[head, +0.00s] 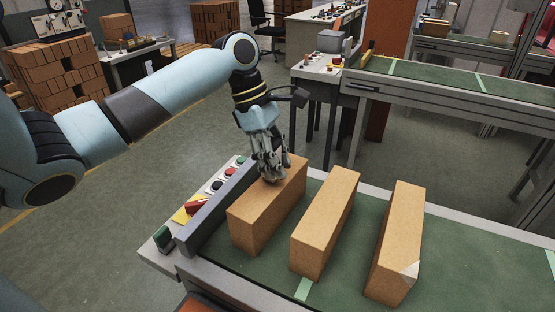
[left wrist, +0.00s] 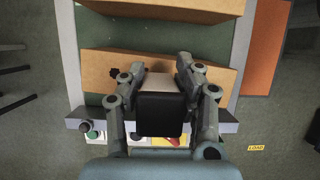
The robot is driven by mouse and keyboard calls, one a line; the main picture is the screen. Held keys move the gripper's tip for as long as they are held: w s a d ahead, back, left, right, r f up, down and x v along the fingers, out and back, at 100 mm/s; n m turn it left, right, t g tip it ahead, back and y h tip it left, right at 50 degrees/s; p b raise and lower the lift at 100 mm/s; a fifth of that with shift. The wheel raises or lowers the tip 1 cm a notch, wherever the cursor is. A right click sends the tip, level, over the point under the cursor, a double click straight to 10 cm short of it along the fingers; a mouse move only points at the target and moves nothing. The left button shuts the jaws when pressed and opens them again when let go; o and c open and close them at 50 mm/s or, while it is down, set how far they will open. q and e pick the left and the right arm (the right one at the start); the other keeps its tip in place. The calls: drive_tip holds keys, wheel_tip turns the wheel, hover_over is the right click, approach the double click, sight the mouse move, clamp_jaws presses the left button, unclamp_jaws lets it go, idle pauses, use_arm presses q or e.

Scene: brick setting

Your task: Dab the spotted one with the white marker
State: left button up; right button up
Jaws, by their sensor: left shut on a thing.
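Three tan bricks stand in a row on the green belt: the left brick (head: 262,212), the middle brick (head: 325,222) and the right brick (head: 397,240), which has a pale chipped corner. In the left wrist view, dark spots show on the brick (left wrist: 100,67) nearest the button panel. This matches the left brick; the head view does not show its spots. My left gripper (head: 270,177) is over that brick's far end, shut on a black block-like thing with a pale end (left wrist: 160,112), likely the marker. Contact with the brick cannot be told. My right gripper is out of view.
A grey rail (head: 218,208) and a panel with coloured buttons (head: 218,185) run along the belt's left edge. Another conveyor (head: 430,80) stands behind at the right. Bare belt (head: 345,285) lies between the bricks.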

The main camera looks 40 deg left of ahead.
use_arm(q)
drive_tip(key=shift+f, duration=0.4)
idle(0.4)
drive_tip(key=shift+f, duration=0.1)
idle(0.3)
drive_tip(key=shift+p, duration=0.4)
idle(0.7)
drive_tip(key=shift+s+f+p, duration=0.15)
drive_tip(key=shift+p, duration=0.3)
idle(1.4)
